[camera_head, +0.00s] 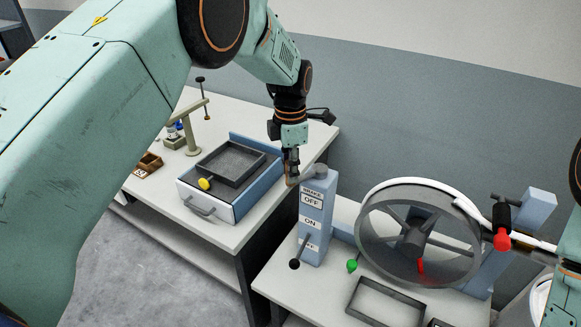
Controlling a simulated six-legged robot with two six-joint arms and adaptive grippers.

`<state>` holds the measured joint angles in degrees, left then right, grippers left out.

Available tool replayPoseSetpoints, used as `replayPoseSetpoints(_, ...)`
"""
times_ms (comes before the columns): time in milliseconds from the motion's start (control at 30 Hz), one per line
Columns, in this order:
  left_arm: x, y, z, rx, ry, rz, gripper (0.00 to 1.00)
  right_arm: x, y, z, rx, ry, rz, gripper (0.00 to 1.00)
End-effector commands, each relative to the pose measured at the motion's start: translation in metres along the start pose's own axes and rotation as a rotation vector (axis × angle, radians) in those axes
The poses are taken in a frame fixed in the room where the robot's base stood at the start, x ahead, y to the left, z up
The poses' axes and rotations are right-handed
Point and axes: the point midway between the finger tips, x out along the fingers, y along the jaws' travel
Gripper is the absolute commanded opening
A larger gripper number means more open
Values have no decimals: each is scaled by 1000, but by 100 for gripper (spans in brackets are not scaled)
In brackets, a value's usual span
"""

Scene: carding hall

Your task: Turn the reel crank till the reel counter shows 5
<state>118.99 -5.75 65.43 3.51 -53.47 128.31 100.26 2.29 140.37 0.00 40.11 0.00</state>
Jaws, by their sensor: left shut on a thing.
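The reel (378,208) is a large pale-rimmed drum with dark spokes on the right bench. A red knob (502,239) stands at its right side, and a smaller red piece (421,267) shows low on the drum. I cannot tell which part is the crank. No reel counter figure is readable. My left gripper (291,172) points down beside the top of the blue brake post (318,220), left of the reel and apart from it. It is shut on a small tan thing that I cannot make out. My right gripper does not show; only my right arm is at the right edge.
The post has OFF and ON labels and a black-knobbed lever (295,264). A green knob (352,265) and an empty dark frame (352,296) are before the reel. The left bench holds a blue-edged box (240,202) with a tray (203,171) and a small wooden box (148,162).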

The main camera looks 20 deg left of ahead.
Motion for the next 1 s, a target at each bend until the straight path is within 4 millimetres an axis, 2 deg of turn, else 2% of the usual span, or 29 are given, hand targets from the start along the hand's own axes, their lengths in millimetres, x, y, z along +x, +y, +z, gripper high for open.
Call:
replayPoseSetpoints(133, -1, 0, 0, 1, 0, 0, 0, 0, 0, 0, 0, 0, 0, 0)
replayPoseSetpoints(167, -1, 0, 0, 1, 0, 0, 25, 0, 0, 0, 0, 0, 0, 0)
replayPoseSetpoints(400, 0, -1, 0, 0, 1, 0, 45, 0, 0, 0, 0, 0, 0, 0)
replayPoseSetpoints(767, -3, -2, 0, 0, 0, 1, 47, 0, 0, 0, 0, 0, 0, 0)
replayPoseSetpoints(867, -14, -1, 0, 0, 0, 2, 47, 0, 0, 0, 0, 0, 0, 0)
replayPoseSetpoints(1000, -41, -1, 1, 0, -2, 4, 47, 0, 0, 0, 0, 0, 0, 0)
